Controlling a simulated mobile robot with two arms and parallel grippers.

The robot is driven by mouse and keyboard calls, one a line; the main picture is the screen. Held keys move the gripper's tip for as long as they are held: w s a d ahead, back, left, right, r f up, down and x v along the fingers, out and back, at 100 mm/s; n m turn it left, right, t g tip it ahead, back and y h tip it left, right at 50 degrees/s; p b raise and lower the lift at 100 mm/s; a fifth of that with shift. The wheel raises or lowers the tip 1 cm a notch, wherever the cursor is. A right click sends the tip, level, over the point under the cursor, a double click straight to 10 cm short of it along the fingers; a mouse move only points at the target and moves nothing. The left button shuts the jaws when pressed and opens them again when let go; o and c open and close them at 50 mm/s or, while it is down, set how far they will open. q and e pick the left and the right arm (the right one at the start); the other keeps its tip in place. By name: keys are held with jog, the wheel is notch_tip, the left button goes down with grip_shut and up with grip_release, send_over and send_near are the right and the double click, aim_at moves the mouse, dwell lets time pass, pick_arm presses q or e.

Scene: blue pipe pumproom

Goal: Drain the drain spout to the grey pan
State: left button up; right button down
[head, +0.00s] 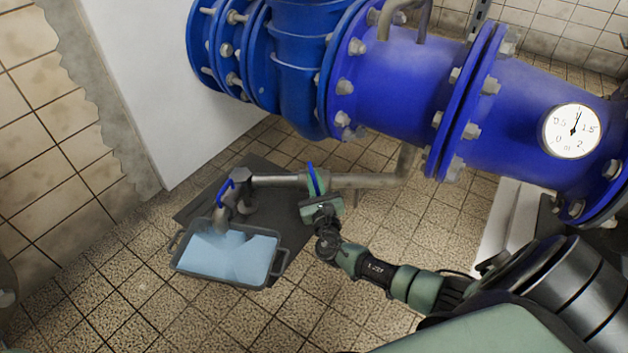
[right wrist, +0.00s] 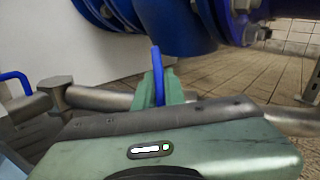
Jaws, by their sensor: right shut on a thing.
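The grey pan (head: 222,281) lies on the floor at the lower left in the head view and holds light blue water (head: 225,252). The grey drain spout (head: 221,215) points down over the pan's back edge; I cannot tell whether water is running from it. A blue lever (head: 312,177) stands up on the thin drain pipe, right of the spout. My right gripper (head: 315,194) is shut on this lever. In the right wrist view the blue lever (right wrist: 157,72) shows between the green fingertips (right wrist: 160,88). My left gripper is not in view.
A second blue handle (head: 225,189) sits by the spout. The grey drain pipe (head: 365,181) runs right, under the large blue pipe (head: 400,80) with its bolted flanges and a round gauge (head: 571,131). A dark mat (head: 270,172) lies beneath. Tiled floor in front is clear.

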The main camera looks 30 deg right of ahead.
jog(key=m+g+h, duration=0.1)
jog(key=m+h, duration=0.1)
jog(key=m, duration=0.1)
jog(key=shift+f+h, duration=0.15)
jog(key=shift+h, duration=0.15)
jog(key=shift+d+m+g+h, duration=0.1)
jog(key=shift+m+g+h, duration=0.4)
jog(key=shift+m, duration=0.4)
jog(key=c, duration=1.5)
grip_release()
jog(key=shift+s, duration=0.15)
